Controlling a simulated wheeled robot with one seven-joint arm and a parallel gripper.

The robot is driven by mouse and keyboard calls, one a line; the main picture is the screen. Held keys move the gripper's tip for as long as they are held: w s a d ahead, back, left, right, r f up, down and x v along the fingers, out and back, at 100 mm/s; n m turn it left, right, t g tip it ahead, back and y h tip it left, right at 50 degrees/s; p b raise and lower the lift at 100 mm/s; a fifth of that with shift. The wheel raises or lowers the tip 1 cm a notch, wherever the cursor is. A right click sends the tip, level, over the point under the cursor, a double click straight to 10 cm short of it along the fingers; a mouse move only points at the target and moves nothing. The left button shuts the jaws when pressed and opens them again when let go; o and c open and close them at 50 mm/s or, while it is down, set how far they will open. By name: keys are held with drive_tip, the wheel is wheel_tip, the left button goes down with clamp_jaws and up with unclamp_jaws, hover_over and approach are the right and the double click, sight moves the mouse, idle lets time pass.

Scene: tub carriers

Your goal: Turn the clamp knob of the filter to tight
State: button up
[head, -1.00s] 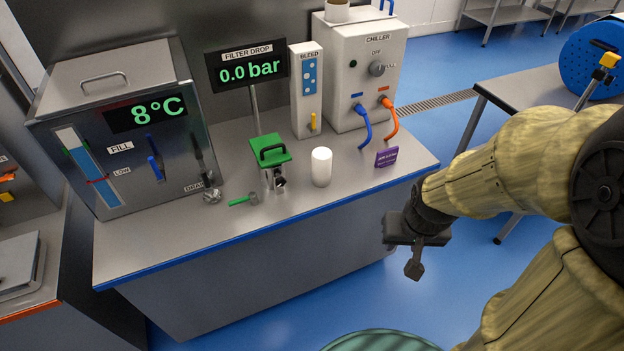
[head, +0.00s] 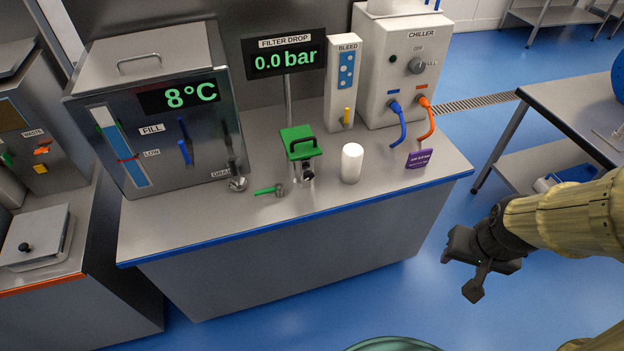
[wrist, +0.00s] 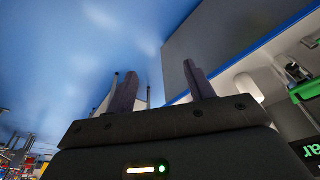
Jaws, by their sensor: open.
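The filter stands on the steel bench (head: 235,222), with a green lid and black handle (head: 300,143) on top. A small dark knob (head: 308,174) shows low on its front; I cannot tell its setting. A green lever (head: 266,190) sticks out to the left near its base. A white cylinder (head: 351,163) stands upright just right of the filter. My gripper (head: 478,284) is open and empty, off the bench's right front, well apart from the filter. In the wrist view its two fingers (wrist: 163,82) are spread, and the green lid (wrist: 306,90) shows at the right edge.
The filter-drop display (head: 284,56) reads 0.0 bar. The cooling tank (head: 160,95) stands left, the bleed panel (head: 343,80) and chiller (head: 405,70) right. A purple sign (head: 418,158) stands near the right end. Blue floor (head: 400,290) is clear before the bench.

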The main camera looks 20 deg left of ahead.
drive_tip(key=w+a+f+n+t+y+b, duration=0.35)
drive_tip(key=w+a+f+t+b, duration=0.25)
drive_tip(key=w+a+f+b, duration=0.7)
drive_tip(key=s+a+f+n+t+y+b, duration=0.1)
drive_tip(key=a+y+b, duration=0.3)
drive_tip(key=a+b, duration=0.4)
drive_tip(key=s+a+f+n+t+y+b, duration=0.2)
drive_tip(key=s+a+f+t+y+b, duration=0.1)
drive_tip(key=a+b, duration=0.5)
drive_tip(key=shift+f+t+y+b, duration=0.2)
drive_tip(key=shift+t+y+b, duration=0.35)
drive_tip(key=shift+b, duration=0.7)
drive_tip(key=shift+w+a+r+p, duration=0.1)
drive_tip(key=shift+w+p, duration=0.1)
drive_tip(key=shift+p, duration=0.2)
